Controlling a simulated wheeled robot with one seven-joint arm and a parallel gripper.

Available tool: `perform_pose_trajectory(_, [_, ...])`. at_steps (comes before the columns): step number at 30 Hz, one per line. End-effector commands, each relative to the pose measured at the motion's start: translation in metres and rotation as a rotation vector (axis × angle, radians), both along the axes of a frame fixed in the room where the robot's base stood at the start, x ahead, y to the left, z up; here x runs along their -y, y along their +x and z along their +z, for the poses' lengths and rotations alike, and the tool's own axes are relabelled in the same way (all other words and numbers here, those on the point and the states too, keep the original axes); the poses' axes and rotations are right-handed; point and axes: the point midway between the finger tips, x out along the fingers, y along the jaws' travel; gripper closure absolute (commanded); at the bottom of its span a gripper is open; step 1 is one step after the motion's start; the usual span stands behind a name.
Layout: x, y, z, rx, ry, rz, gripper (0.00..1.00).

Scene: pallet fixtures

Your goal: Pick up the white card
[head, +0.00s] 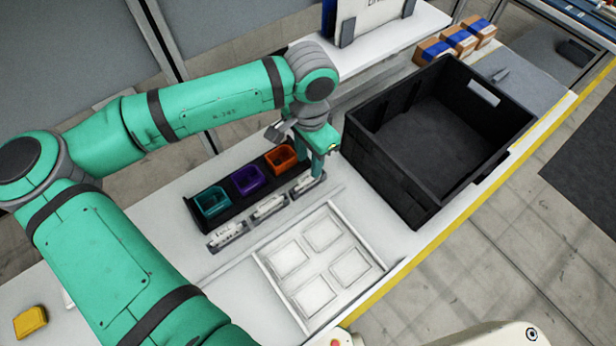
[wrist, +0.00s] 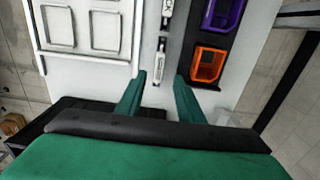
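Three small white cards with dark print stand in dark holders in a row in front of the bins: a left one (head: 228,232), a middle one (head: 268,207) and a right one (head: 305,184). I cannot tell which is the task's white card. In the wrist view the nearest white card (wrist: 159,60) lies just ahead of the gap between my fingertips, and another (wrist: 167,10) shows at the top edge. My gripper (head: 317,174) is at the right end of the row, above or beside the right card. In the wrist view my gripper (wrist: 160,78) is open, with nothing between its fingers.
A black rack holds teal (head: 213,200), purple (head: 247,180) and orange (head: 281,158) bins behind the cards. A white tray (head: 262,262) with several square recesses lies in front. A large black crate (head: 400,190) stands close on the right. A yellow block (head: 30,321) lies far left.

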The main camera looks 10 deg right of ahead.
Motion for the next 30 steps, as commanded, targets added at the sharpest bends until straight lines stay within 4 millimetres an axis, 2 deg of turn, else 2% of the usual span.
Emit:
perform_pose_trajectory(5, [0.0, -0.001, -0.013, -0.001, 0.002, -0.002, 0.66])
perform_pose_trajectory(13, [0.0, -0.002, -0.048, -0.001, 0.0, -0.004, 0.66])
perform_pose_trajectory(23, [-0.002, -0.002, -0.054, 0.001, -0.001, 0.0, 0.66])
perform_pose_trajectory(27, [-0.003, -0.002, -0.054, 0.001, -0.001, 0.001, 0.99])
perform_pose_trajectory(30, [-0.003, -0.002, -0.054, 0.001, -0.001, 0.001, 1.0])
